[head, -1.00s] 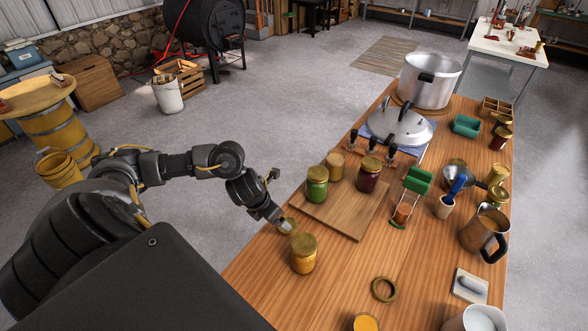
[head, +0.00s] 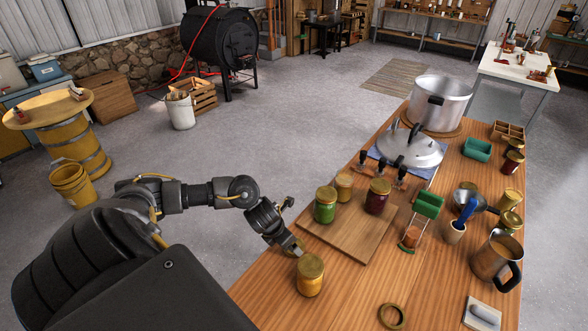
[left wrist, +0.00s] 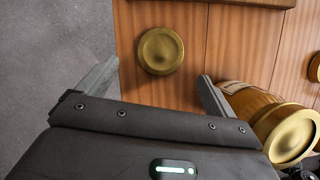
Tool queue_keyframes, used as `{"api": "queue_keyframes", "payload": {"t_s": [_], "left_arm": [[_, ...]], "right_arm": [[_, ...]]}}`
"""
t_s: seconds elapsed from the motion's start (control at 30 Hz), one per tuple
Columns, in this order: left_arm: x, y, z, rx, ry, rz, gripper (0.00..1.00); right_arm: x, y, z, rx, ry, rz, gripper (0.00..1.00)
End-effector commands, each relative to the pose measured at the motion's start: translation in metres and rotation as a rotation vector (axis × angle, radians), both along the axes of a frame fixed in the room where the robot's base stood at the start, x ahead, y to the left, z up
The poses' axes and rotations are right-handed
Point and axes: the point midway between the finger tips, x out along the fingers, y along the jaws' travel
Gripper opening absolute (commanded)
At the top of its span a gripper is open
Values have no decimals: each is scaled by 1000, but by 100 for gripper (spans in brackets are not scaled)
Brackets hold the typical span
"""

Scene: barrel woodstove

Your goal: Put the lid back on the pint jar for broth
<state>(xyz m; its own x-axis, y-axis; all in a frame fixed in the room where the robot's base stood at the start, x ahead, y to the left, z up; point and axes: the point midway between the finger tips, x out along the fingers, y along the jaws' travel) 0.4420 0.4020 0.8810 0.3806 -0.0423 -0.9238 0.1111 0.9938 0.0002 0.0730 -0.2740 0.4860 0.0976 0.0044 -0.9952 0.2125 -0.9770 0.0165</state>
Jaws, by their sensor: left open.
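A loose round gold lid (left wrist: 160,51) lies flat on the wooden table near its left edge. In the head view the lid is mostly hidden by my left gripper (head: 293,246). In the left wrist view my left gripper (left wrist: 158,72) is open and empty, with the lid beyond and between its two fingertips. An amber jar with a gold top (head: 311,275) stands close beside the gripper; it also shows at the right of the left wrist view (left wrist: 288,132). I cannot tell which jar is the one for broth. My right gripper is out of view.
A wooden board (head: 350,232) holds a green jar (head: 326,206), a small amber jar (head: 344,187) and a dark red jar (head: 377,198). A gold ring (head: 392,316) lies near the front.

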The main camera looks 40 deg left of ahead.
Motion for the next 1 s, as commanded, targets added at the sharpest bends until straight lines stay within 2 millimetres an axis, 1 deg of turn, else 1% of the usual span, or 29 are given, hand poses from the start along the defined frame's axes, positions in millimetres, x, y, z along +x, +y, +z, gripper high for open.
{"api": "queue_keyframes", "payload": {"t_s": [0.17,0.27,0.43,0.5,0.63,1.0], "left_arm": [[0,0,0,0,0,0,92],[3,-1,-5,-1,2,1,92],[14,-2,-25,-2,3,4,92],[18,-3,-35,-2,2,2,92],[22,-3,-45,0,1,1,92],[23,-3,-46,0,-1,-1,92]], "right_arm": [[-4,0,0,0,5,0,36],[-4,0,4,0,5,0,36],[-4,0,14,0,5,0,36],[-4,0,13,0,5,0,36],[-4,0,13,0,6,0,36],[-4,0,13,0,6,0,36]]}}
